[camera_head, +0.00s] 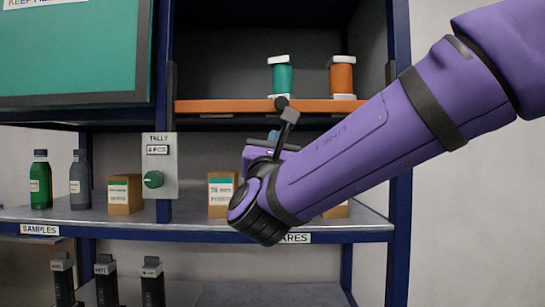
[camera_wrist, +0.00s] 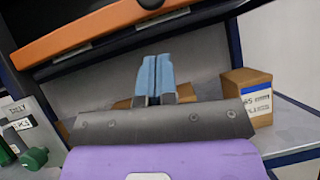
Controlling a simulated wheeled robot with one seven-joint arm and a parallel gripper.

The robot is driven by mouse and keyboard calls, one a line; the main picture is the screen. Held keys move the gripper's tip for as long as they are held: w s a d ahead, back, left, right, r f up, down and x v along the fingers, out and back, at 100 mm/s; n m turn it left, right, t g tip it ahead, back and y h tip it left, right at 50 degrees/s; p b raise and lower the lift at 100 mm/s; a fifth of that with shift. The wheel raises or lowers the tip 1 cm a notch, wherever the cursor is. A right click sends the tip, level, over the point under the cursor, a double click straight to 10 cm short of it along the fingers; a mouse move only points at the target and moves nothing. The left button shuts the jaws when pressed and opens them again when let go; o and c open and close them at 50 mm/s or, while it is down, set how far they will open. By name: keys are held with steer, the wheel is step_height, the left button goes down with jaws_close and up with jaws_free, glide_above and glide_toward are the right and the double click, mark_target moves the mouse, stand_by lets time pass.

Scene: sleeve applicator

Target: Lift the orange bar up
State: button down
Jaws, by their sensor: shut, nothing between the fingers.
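The orange bar (camera_head: 215,106) runs along the front of the upper bay in the head view, level, with two spools on it. In the wrist view the bar (camera_wrist: 85,36) crosses the upper left, tilted by the camera angle. My gripper (camera_wrist: 155,78) shows there with its blue fingers shut together and empty. Its fingers point toward the shelf back, apart from the bar in the picture, on the bar's lower side. In the head view only a bit of blue finger (camera_head: 273,136) shows below the bar; my purple arm hides the rest and part of the bar.
A teal spool (camera_head: 282,78) and an orange spool (camera_head: 342,78) stand above the bar. Below, the grey shelf (camera_head: 110,219) holds bottles and cardboard boxes (camera_head: 221,190). A tally panel with a green knob (camera_head: 153,179) is on the left post. A box (camera_wrist: 250,97) stands right of my fingers.

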steer(key=shift+w+d+r, duration=0.1)
steer(key=shift+w+r, duration=0.15)
steer(key=shift+r, duration=0.5)
steer(key=shift+w+d+r, duration=0.15)
steer(key=shift+w+r, duration=0.05)
steer(key=shift+r, duration=0.5)
steer(key=shift+w+d+r, duration=0.1)
steer(key=shift+w+r, duration=0.15)
steer(key=shift+r, duration=0.5)
step_height(320, 180, up, 9)
glide_above(281, 105)
steer(key=s, duration=0.1)
steer(key=shift+s+a+f+h, duration=0.15)
steer(key=shift+s+h, duration=0.05)
steer(key=shift+h, duration=0.1)
